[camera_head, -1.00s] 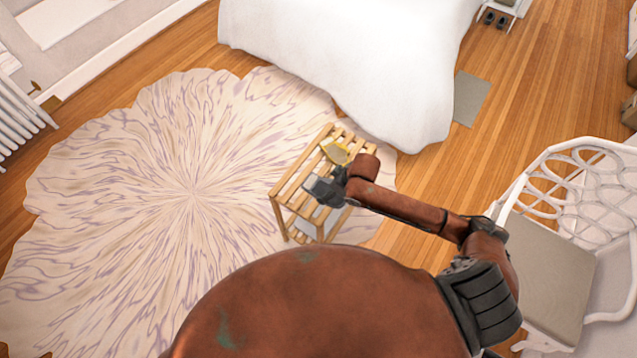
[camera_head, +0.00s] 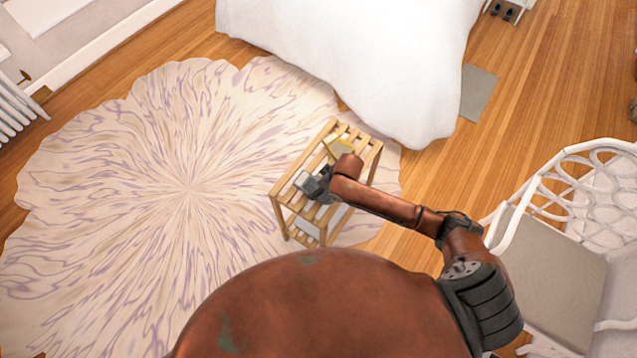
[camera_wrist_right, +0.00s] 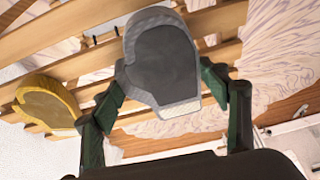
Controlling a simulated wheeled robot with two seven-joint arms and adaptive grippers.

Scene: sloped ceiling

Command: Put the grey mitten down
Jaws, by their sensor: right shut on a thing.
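The grey mitten (camera_wrist_right: 163,65) is held between the two green fingers of my right gripper (camera_wrist_right: 165,75), its light cuff edge facing the wrist. In the head view my right gripper (camera_head: 317,186) is over the near left part of the slatted wooden rack (camera_head: 290,183). The rack's slats also show behind the mitten in the wrist view (camera_wrist_right: 75,70). I cannot tell whether the mitten touches the slats. A yellow mitten (camera_head: 341,148) is on the rack's top, partly hidden by my arm; it also shows in the wrist view (camera_wrist_right: 48,100). My left gripper is not in view.
The rack stands on a pale round rug (camera_head: 150,180). A bed with a white cover (camera_head: 350,65) is close behind it. A white chair with a grey seat (camera_head: 550,270) is at the right. The near left slats look bare around my gripper.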

